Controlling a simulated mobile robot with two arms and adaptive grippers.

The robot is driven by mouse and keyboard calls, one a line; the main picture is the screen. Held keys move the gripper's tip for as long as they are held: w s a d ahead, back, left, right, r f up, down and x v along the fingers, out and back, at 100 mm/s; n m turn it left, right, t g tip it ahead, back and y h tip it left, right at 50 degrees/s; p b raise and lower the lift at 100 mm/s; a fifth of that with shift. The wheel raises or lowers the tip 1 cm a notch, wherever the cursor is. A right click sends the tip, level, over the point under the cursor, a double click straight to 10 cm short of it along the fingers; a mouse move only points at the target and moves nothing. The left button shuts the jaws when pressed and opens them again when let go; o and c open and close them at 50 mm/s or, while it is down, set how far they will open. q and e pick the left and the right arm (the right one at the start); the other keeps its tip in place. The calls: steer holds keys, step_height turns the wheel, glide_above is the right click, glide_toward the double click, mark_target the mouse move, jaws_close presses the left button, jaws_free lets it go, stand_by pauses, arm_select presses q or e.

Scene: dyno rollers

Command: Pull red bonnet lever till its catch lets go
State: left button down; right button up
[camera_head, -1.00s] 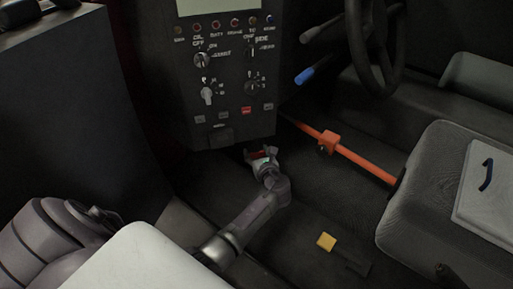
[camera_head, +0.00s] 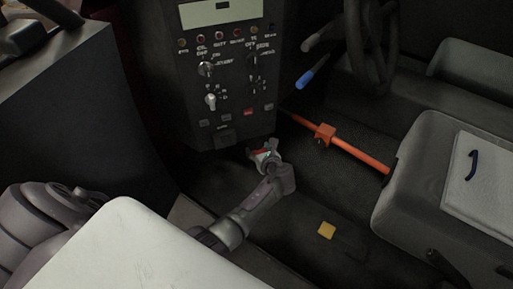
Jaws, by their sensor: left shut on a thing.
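The red bonnet lever (camera_head: 260,151) shows as a small red piece just below the bottom of the dark control panel (camera_head: 185,105). My left gripper (camera_head: 264,155) is at the lever and shut on it. Its fingers hide much of the lever. My left arm reaches in from the lower left, low over the dark floor. The catch cannot be made out. My right gripper is not in view.
An orange bar with a box (camera_head: 325,134) runs from beside the panel to the grey seat (camera_head: 405,190). A yellow block (camera_head: 326,231) is on the floor. A blue-tipped stalk (camera_head: 305,79) and a steering wheel (camera_head: 378,55) are at upper right.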

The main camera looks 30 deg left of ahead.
arm_select(q)
steer(key=shift+c, duration=1.2)
jaws_free()
steer(key=v, duration=1.2)
